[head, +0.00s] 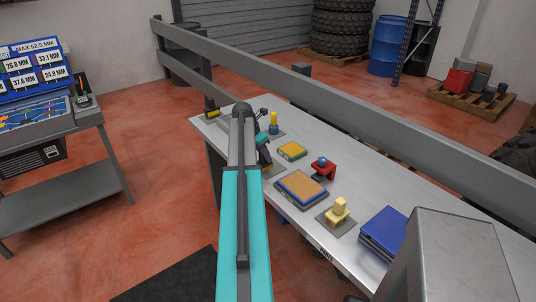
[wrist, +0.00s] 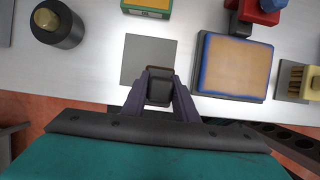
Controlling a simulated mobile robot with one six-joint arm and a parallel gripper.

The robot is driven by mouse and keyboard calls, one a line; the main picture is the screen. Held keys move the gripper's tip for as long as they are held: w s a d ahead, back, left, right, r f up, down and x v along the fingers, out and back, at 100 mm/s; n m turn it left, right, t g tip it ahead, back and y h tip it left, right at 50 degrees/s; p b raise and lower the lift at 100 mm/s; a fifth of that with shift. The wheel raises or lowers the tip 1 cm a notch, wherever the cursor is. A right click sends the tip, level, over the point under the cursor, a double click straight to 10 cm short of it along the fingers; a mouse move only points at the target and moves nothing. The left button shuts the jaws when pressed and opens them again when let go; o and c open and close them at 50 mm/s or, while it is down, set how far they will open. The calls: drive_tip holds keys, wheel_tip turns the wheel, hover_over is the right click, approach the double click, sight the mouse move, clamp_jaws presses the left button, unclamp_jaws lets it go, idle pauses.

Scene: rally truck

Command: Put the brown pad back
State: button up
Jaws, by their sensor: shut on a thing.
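My gripper (wrist: 160,88) is shut on a small dark block with a brown edge, which I take to be the brown pad (wrist: 160,71). Its underside is hidden. In the wrist view it overlaps the lower right part of a bare grey square plate (wrist: 135,58) on the bench. I cannot tell whether it touches the plate. In the head view my arm partly covers the gripper (head: 264,150), and the pad is hard to make out there.
An orange-tan pad with blue edges (wrist: 236,65) lies on a board right of the gripper. A green-yellow block (wrist: 147,5) and a red piece with a blue knob (head: 323,168) stand beyond. A dark cylinder (wrist: 58,24) stands left. Grey rails (head: 330,90) cross behind the bench (head: 345,190).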

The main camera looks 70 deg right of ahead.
drive_tip(key=shift+d+f+p, duration=0.1)
drive_tip(key=shift+d+p, duration=0.2)
drive_tip(key=shift+d, duration=1)
drive_tip(key=shift+d+f+p, duration=0.7)
drive_tip(key=shift+f+p, duration=0.05)
drive_tip(key=shift+f, duration=0.1)
drive_tip(key=shift+d+f+p, duration=0.65)
drive_tip(key=shift+f+p, duration=0.05)
drive_tip(key=shift+f, duration=0.15)
drive_tip(key=shift+f, duration=0.2)
drive_tip(key=o, duration=0.9)
drive_tip(key=shift+f+b, duration=0.1)
drive_tip(key=shift+b, duration=0.25)
